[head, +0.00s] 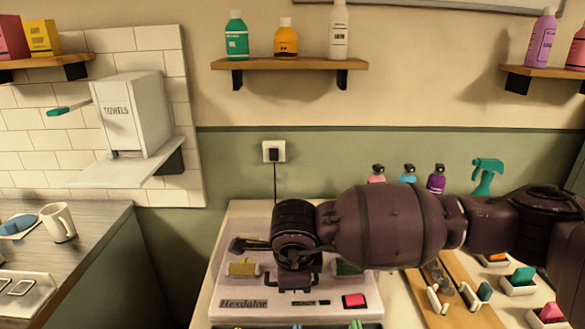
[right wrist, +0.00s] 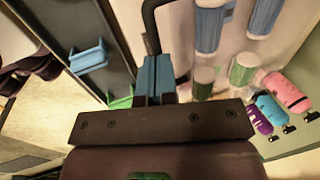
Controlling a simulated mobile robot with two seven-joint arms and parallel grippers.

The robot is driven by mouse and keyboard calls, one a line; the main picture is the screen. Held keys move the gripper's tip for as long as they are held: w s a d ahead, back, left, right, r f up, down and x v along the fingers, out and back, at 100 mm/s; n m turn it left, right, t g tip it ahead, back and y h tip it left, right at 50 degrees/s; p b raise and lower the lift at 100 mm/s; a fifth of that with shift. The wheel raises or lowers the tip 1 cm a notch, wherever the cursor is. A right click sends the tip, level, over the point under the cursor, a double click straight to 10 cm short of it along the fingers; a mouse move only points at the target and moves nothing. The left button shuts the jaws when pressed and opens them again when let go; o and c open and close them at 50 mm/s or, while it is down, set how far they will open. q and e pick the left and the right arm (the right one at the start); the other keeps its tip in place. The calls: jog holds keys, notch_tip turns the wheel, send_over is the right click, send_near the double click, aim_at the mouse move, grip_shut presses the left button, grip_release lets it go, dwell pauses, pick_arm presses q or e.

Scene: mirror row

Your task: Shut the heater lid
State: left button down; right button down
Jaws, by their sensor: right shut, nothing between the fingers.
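The heater (head: 268,303), a pale box marked "Hexdalor" with a red button on its front panel, stands on the counter. My right arm reaches in from the right, and its wrist hangs over the middle of the heater, hiding much of its top. In the right wrist view my right gripper (right wrist: 158,78) is shut and empty. Its fingertips are beside a bent black bar (right wrist: 149,25); I cannot tell whether they touch. A pale panel with blue and green rollers (right wrist: 208,28) lies beyond. The lid's angle is unclear. My left gripper is out of view.
Several bottles (head: 436,180) and a green spray bottle (head: 487,176) stand at the counter's back. Wooden strips (head: 450,280) and small white trays (head: 517,285) lie right of the heater, under my arm.

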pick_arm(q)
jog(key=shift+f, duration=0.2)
pick_arm(e)
jog(key=shift+s+f, duration=0.2)
jog(key=shift+f, duration=0.4)
jog(key=shift+s+f, duration=0.2)
jog(key=shift+f, duration=0.45)
